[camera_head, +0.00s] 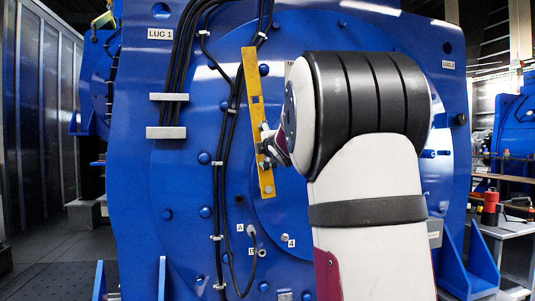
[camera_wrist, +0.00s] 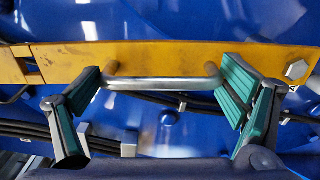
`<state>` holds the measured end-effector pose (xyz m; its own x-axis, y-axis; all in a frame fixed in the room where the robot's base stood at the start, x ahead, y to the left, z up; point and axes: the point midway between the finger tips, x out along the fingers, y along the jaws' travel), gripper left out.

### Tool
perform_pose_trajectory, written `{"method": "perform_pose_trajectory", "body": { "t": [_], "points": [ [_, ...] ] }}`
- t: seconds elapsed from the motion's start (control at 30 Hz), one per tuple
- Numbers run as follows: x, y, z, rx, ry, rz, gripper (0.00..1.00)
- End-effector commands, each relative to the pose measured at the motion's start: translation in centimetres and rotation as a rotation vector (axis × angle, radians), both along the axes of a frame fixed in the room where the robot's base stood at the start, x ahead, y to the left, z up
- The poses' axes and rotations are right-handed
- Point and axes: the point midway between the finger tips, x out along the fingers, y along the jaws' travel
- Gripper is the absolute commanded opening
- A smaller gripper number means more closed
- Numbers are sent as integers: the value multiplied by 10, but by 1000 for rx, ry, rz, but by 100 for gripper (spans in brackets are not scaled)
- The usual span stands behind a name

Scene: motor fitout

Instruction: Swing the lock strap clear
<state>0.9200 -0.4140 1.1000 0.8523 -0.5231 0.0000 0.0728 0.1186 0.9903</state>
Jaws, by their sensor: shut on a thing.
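The lock strap (camera_head: 266,182) is a long yellow bar on the face of the blue motor housing (camera_head: 170,230). It stands nearly upright, its top tilted slightly left. In the wrist view the strap (camera_wrist: 200,60) runs across the picture, with a bolt head near its right end. A U-shaped metal handle (camera_wrist: 165,84) stands out from it. My gripper (camera_wrist: 160,92) is shut on the handle, one green-padded finger at each end of it. In the head view my gripper (camera_head: 268,145) is at the strap's lower middle, partly hidden by my arm.
Black cables (camera_head: 222,140) run down the housing just left of the strap, held by clips. Round bolts stud the housing. A side table (camera_head: 505,228) with tools stands at the right.

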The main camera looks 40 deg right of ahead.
Motion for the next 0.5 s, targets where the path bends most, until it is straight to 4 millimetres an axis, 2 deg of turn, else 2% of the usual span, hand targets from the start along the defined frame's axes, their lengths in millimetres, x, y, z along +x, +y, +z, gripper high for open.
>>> {"method": "perform_pose_trajectory", "body": {
  "t": [0.5],
  "points": [
    [1,1,1,-51,28,-2,40]
  ]
}}
